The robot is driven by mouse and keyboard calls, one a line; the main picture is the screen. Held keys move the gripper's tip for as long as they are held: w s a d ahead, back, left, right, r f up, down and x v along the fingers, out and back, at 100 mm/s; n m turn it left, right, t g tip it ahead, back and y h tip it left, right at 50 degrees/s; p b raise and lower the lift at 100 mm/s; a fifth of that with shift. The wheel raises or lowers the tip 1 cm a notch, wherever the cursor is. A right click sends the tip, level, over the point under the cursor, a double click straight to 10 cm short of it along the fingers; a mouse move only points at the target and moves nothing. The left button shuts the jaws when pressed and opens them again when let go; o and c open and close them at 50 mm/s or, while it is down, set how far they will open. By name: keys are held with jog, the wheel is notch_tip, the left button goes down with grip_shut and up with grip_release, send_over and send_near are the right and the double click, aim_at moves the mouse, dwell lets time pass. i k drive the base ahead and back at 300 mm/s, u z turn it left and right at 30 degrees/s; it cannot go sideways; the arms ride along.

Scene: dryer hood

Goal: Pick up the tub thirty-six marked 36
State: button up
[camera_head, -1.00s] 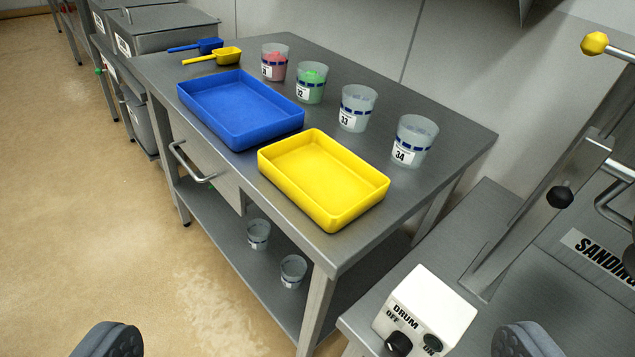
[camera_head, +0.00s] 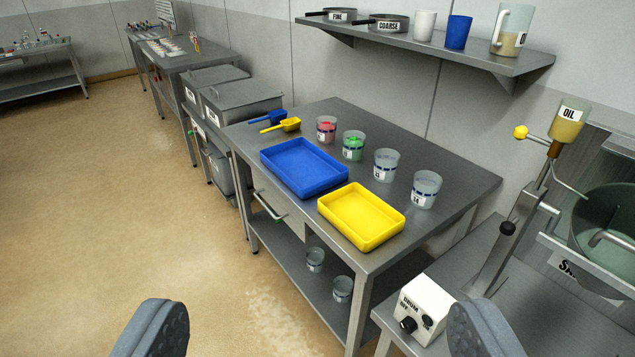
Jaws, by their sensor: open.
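No tub marked 36 can be read. Two clear tubs stand on the lower shelf of the steel table, one farther back (camera_head: 315,259) and one nearer (camera_head: 343,289); their labels are too small to read. On the table top stand a tub with red contents (camera_head: 326,128), one with green (camera_head: 353,145), and two more clear tubs (camera_head: 386,164) (camera_head: 426,188). My gripper (camera_head: 318,330) is open and empty, its two fingers wide apart at the bottom edge, in front of the table and apart from all tubs.
A blue tray (camera_head: 304,167) and a yellow tray (camera_head: 361,216) lie on the table (camera_head: 440,150). A drawer handle (camera_head: 267,205) juts from its front. A drum switch box (camera_head: 424,308) stands at right. Open floor (camera_head: 130,200) lies left.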

aim_at(315, 256)
jog(key=z, duration=0.1)
jog(key=k, duration=1)
jog(key=u, duration=1.1)
jog(key=i, duration=1.15)
jog(key=u, duration=0.4)
jog(key=i, duration=1.25)
jog(key=z, duration=1)
jog(key=i, duration=0.7)
jog(key=z, duration=0.45)
jog(key=k, duration=0.9)
jog(key=z, duration=0.2)
jog(key=i, duration=0.6)
jog(key=u, duration=0.05)
